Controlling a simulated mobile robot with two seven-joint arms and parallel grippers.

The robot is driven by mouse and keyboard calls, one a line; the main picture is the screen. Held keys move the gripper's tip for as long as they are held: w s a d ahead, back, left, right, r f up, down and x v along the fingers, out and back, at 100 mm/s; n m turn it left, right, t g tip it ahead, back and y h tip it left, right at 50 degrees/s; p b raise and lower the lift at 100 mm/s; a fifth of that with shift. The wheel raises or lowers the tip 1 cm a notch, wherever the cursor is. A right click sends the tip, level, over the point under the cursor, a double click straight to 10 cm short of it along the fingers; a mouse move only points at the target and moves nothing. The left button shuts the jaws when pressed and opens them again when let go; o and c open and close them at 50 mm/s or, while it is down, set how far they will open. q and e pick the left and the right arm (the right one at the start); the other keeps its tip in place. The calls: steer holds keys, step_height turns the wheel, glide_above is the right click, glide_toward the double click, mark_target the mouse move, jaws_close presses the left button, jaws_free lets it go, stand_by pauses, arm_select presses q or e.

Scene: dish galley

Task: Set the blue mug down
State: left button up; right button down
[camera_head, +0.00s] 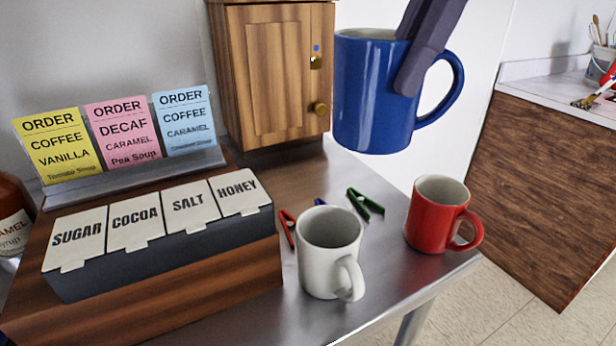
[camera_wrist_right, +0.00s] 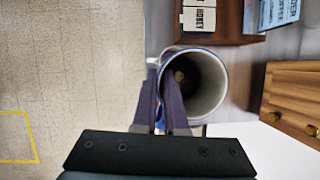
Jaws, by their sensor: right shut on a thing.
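The blue mug (camera_head: 368,95) hangs upright in the air, high above the right part of the metal counter. Its handle points right in the head view. My right gripper (camera_head: 412,80) is shut on the mug's wall near the handle. In the right wrist view the right gripper (camera_wrist_right: 172,95) grips the blue mug (camera_wrist_right: 208,110) at the rim, and I look into its pale inside. My left gripper is not in view.
A white mug (camera_head: 325,270) and a red mug (camera_head: 432,215) stand on the counter (camera_head: 385,285). Red, blue and green clips (camera_head: 366,202) lie behind them. A wooden cabinet (camera_head: 270,75), a lidded condiment box (camera_head: 160,252) and order cards (camera_head: 118,133) stand left. Free counter lies between the mugs.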

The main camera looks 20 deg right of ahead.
steer(key=m, duration=0.1)
steer(key=d+m+t, duration=0.1)
steer(key=m+b, duration=0.1)
steer(key=m, duration=0.1)
steer(key=shift+w+d+f+t, duration=0.3)
steer(key=shift+w+f, duration=0.05)
steer(key=shift+f, duration=0.05)
steer(key=shift+w+d+r+m+t+h+b, duration=0.15)
steer(key=shift+d+m+t+h, duration=0.1)
steer(key=shift+m, duration=0.3)
steer(key=shift+w+d+f+m+t+h+b, duration=0.15)
steer(key=shift+d+m, duration=0.1)
steer(key=shift+m, duration=0.3)
steer(key=shift+s+d+m, duration=0.1)
steer(key=shift+m, duration=0.2)
step_height(320, 180, down, 20)
steer(key=shift+r, duration=0.15)
steer(key=shift+b, duration=0.35)
